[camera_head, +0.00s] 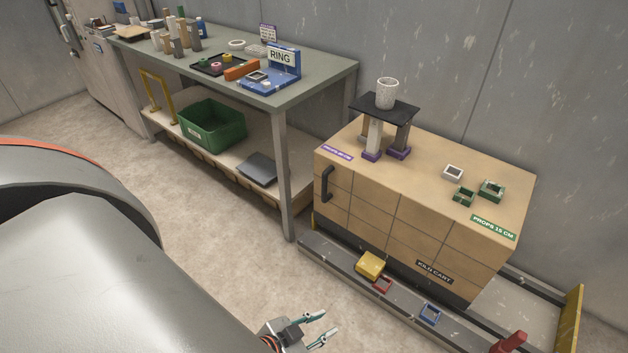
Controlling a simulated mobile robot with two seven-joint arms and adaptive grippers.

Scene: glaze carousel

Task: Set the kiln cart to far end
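The kiln cart (378,213) is a tan block-sided box with a dark base and a "KILN CART" label. It stands on a grey track along the wall, nearer the track's left part. A black handle (327,184) is on its left front. A yellow end plate (570,320) stands at the track's right end, with a gap between it and the cart. My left gripper (329,323) is at the bottom middle, in front of the track and apart from the cart. Its fingers are spread and empty. My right gripper is not in view.
On the cart stand a black shelf (384,107) on props with a white cup (387,93), and small green props (491,190). A yellow block (370,265) lies along the track front. A red object (509,342) rises bottom right. A workbench (330,72) stands left.

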